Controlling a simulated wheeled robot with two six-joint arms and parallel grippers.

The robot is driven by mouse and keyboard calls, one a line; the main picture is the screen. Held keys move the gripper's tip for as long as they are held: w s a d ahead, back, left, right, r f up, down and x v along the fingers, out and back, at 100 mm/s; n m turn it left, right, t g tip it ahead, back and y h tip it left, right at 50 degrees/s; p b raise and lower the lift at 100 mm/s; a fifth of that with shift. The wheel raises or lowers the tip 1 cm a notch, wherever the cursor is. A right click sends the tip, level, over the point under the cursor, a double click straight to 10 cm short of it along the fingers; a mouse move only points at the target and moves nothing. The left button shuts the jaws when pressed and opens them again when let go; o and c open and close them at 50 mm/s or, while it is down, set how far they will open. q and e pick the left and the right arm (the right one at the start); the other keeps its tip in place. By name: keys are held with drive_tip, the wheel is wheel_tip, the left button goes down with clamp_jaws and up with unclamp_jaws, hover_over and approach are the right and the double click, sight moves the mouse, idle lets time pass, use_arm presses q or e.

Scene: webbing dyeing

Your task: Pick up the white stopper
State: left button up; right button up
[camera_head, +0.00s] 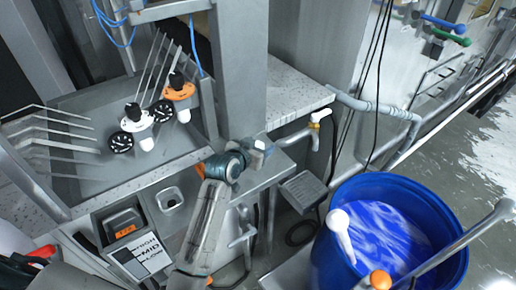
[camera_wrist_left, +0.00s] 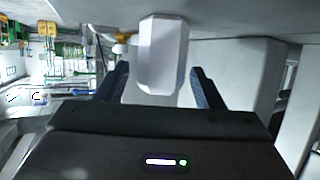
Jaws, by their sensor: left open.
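In the left wrist view, the white stopper (camera_wrist_left: 162,48) is a pale, many-sided block standing between the two dark fingers of my left gripper (camera_wrist_left: 159,68). The fingers are spread, with a gap on each side of the block. Its lower end is close to the gripper body; I cannot tell whether they touch. In the head view, my left arm ends at the grey ledge, where a small pale block (camera_head: 259,151) shows beside the wrist. The fingers are hard to make out there. My right gripper is not in view.
A blue barrel (camera_head: 335,258) of blue liquid stands at the right, with a white-ended rod (camera_head: 341,232) in it. A yellow-and-white valve (camera_head: 318,117) sits beyond the ledge. Grey pipes and a post stand close by.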

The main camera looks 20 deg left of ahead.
use_arm(q)
drive_tip(key=c, duration=1.1)
